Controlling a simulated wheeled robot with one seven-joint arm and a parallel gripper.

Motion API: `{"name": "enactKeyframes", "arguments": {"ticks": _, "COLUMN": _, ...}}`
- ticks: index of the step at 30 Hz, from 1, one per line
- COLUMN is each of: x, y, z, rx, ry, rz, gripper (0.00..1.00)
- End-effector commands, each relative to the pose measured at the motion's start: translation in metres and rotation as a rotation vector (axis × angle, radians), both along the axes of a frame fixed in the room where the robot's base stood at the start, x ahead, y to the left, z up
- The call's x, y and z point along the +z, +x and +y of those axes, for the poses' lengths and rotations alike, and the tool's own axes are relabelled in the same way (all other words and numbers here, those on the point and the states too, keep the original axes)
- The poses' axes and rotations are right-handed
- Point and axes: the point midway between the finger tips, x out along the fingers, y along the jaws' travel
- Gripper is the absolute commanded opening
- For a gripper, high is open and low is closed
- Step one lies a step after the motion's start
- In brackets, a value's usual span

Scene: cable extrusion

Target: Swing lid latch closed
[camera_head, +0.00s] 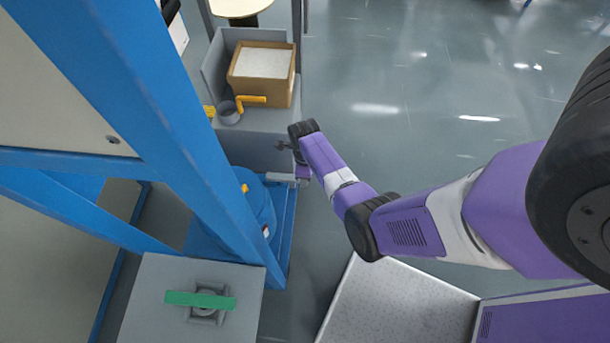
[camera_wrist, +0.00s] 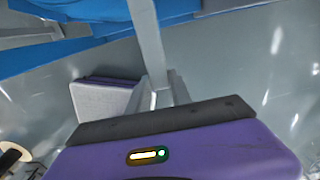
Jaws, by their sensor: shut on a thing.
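My gripper (camera_head: 283,177) reaches left from the end of my arm to the right edge of a blue rounded drum-like part (camera_head: 256,207) under the blue frame. In the wrist view, my gripper (camera_wrist: 162,85) is shut on a long grey bar (camera_wrist: 147,30), which I take to be the lid latch. The bar runs up towards blue parts at the top of the picture. Its far end is out of view there. In the head view the latch is too small to tell from my fingers, and how far it is swung cannot be seen.
A blue frame (camera_head: 145,95) stands close on the left. A cardboard box (camera_head: 262,92) and a yellow handle (camera_head: 251,99) are on a grey unit (camera_head: 265,120) beyond. A green bar (camera_head: 200,299) lies across a grey top in front. Open floor (camera_head: 440,90) is on the right.

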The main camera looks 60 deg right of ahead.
Motion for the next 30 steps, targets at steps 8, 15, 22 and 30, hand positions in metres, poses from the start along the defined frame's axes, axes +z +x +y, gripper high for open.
{"name": "enactKeyframes", "arguments": {"ticks": 8, "x": -0.0003, "y": 0.0001, "z": 0.0012, "rx": -0.019, "ry": 0.003, "rz": 0.001, "gripper": 0.0}}
{"name": "enactKeyframes", "arguments": {"ticks": 15, "x": -0.0004, "y": -0.0001, "z": 0.0017, "rx": -0.018, "ry": 0.004, "rz": 0.001, "gripper": 0.0}}
{"name": "enactKeyframes", "arguments": {"ticks": 22, "x": -0.0002, "y": 0.0, "z": 0.0009, "rx": -0.017, "ry": 0.002, "rz": 0.001, "gripper": 0.47}}
{"name": "enactKeyframes", "arguments": {"ticks": 30, "x": 0.0039, "y": 0.0004, "z": 0.0, "rx": -0.016, "ry": -0.001, "rz": 0.0, "gripper": 0.47}}
